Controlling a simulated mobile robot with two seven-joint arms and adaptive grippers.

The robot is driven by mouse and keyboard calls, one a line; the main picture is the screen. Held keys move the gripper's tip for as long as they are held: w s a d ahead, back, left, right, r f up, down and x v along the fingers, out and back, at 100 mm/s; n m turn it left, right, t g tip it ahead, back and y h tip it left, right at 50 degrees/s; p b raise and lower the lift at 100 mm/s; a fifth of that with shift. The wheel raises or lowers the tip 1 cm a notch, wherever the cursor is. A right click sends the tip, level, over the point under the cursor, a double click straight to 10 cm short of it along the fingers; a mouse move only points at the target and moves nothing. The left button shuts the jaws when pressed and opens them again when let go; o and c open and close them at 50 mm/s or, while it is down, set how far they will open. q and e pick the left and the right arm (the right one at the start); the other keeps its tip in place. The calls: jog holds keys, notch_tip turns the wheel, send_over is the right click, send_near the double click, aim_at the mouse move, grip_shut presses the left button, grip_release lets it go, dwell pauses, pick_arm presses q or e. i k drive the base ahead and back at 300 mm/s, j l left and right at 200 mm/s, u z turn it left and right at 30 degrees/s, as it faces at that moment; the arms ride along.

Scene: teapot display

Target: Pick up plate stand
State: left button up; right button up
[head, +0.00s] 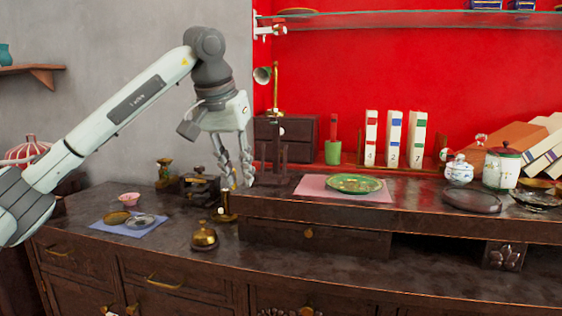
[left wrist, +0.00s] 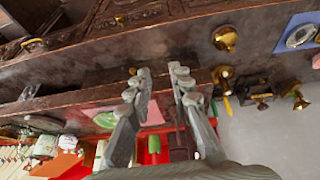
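A dark wooden upright piece with thin posts, which looks like the plate stand (head: 283,152), is at the left end of the raised shelf, in front of a dark drawer box. My left gripper (head: 234,182) points down just left of it, apart from it in the head view. In the left wrist view the two fingers of the left gripper (left wrist: 158,76) are spread with nothing held between their tips. A dark upright shape, likely the plate stand (left wrist: 178,142), shows behind the fingers, partly hidden by them. My right gripper is in neither view.
A green plate (head: 354,183) lies on a pink mat (head: 310,187) to the right. A brass bell (head: 204,236), a blue mat (head: 108,229) with small dishes and a dark antique device (head: 200,188) are on the lower counter. A brass candlestick phone (head: 276,90) stands behind.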

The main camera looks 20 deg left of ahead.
aim_at(276, 178)
jog(key=i, duration=1.1)
